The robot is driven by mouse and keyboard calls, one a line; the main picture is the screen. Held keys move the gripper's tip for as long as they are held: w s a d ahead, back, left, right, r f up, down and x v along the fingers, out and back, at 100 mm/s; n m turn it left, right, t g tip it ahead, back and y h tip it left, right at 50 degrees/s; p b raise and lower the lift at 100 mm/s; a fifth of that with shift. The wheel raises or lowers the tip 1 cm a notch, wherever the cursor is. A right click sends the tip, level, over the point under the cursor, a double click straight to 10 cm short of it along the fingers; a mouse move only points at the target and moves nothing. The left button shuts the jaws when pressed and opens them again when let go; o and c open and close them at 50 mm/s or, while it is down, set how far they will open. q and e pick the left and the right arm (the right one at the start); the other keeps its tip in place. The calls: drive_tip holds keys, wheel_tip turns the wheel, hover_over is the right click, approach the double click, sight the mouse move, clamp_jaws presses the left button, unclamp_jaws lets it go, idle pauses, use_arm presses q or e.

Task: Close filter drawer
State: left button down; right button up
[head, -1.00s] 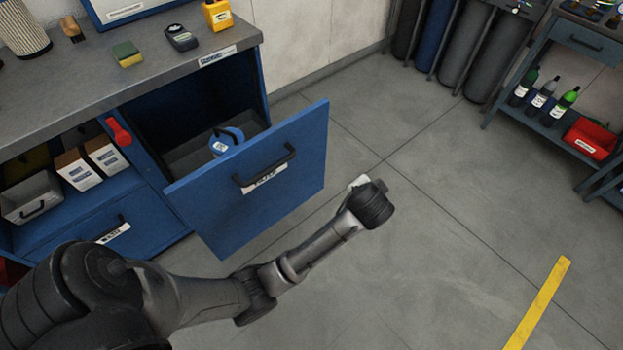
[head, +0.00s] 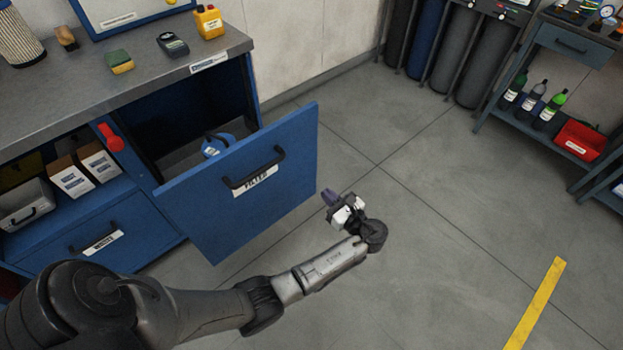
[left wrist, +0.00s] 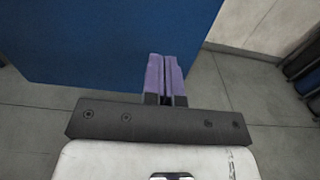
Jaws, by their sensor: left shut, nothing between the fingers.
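The blue filter drawer (head: 240,200) stands pulled out of the workbench cabinet, with a black bar handle and a white label reading FILTER (head: 255,181) on its front. A blue object (head: 217,146) shows inside it. My left gripper (head: 328,196) is just right of the drawer front's right edge in the head view, shut and empty. In the left wrist view its purple fingers (left wrist: 164,75) are together, pointing toward the blue drawer front (left wrist: 110,45). I cannot tell the exact gap, but no contact shows. My right gripper is not in view.
The workbench top (head: 120,90) holds a sponge, a meter and a yellow bottle. A closed drawer labelled WASTE (head: 95,243) is at lower left. Gas cylinders (head: 440,50) and a shelf with bottles and a red bin (head: 580,141) stand far right. The floor between is clear.

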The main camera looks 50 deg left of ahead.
sight(293, 163)
use_arm(q)
drive_tip(key=a+b, duration=0.5)
drive_tip(key=a, duration=0.8)
drive_tip(key=shift+s+a, duration=0.1)
drive_tip(key=shift+a, duration=0.15)
